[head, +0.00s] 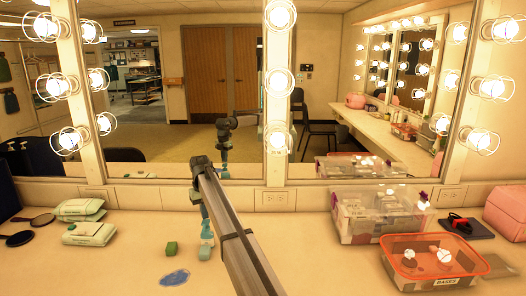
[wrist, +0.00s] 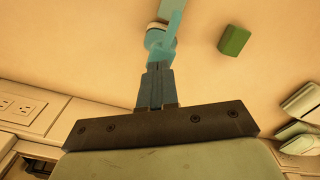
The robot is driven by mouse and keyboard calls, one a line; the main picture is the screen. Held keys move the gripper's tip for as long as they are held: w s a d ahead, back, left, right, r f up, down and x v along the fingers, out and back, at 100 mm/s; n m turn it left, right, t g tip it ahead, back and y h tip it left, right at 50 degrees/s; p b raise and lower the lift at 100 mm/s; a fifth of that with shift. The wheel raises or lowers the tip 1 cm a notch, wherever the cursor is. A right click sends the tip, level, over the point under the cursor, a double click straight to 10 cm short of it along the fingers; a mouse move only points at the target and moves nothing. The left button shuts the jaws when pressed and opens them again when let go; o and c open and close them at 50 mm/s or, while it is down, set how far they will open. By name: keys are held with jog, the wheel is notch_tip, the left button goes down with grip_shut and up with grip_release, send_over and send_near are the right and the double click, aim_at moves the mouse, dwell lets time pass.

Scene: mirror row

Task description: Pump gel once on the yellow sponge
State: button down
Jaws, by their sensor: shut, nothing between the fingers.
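My gripper (wrist: 158,70) points down with its fingers together and nothing between them. It also shows in the head view (head: 206,222), over the middle of the counter. No block looks clearly yellow. A flat blue oval (head: 174,277) lies in front.
Wipe packs (head: 90,233) and dark round items (head: 20,239) lie on the counter (head: 125,270) at left. A clear bin (head: 375,215), an orange-rimmed tub (head: 432,280) and a pink case (head: 507,208) stand at right. Mirrors with bulbs rise behind.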

dwell(0.3)
notch_tip(320, 180, up, 6)
dwell(0.7)
